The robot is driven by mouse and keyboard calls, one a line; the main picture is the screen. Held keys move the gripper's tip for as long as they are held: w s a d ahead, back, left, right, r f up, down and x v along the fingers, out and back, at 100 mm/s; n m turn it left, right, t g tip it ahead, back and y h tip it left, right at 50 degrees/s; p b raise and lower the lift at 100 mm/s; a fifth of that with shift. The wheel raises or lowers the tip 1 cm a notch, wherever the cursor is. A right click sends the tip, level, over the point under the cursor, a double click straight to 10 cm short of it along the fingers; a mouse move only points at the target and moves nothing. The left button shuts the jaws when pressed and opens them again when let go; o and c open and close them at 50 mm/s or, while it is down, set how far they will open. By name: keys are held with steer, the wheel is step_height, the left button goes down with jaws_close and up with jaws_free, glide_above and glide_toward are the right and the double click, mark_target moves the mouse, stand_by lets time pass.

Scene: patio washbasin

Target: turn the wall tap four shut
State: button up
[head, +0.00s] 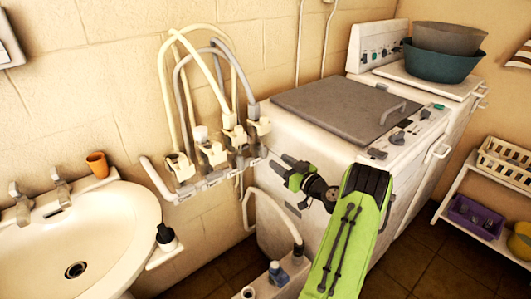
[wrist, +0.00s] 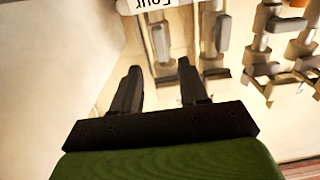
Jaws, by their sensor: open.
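A row of several cream wall taps with hoses stands over a labelled rail (head: 215,180) in the head view. I take the rightmost one as wall tap four (head: 259,127), nearest the washing machine. I cannot tell how its handle is set. My gripper (head: 278,168) is open and empty, to the right of and below that tap, apart from it. In the wrist view my gripper (wrist: 158,67) has its two dark fingers spread below an upside-down label reading Four (wrist: 157,4). Pale, blurred tap parts (wrist: 160,40) show beyond the fingers.
A washing machine (head: 335,105) with a grey lid stands right of the taps, close behind my arm. A washbasin (head: 110,225) with an orange cup (head: 97,164) is at left.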

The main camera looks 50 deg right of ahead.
mark_target(266, 152)
steer(key=w, duration=0.7)
steer(key=shift+w+d, duration=0.25)
steer(key=shift+d, duration=0.15)
steer(key=shift+c, duration=0.2)
jaws_close()
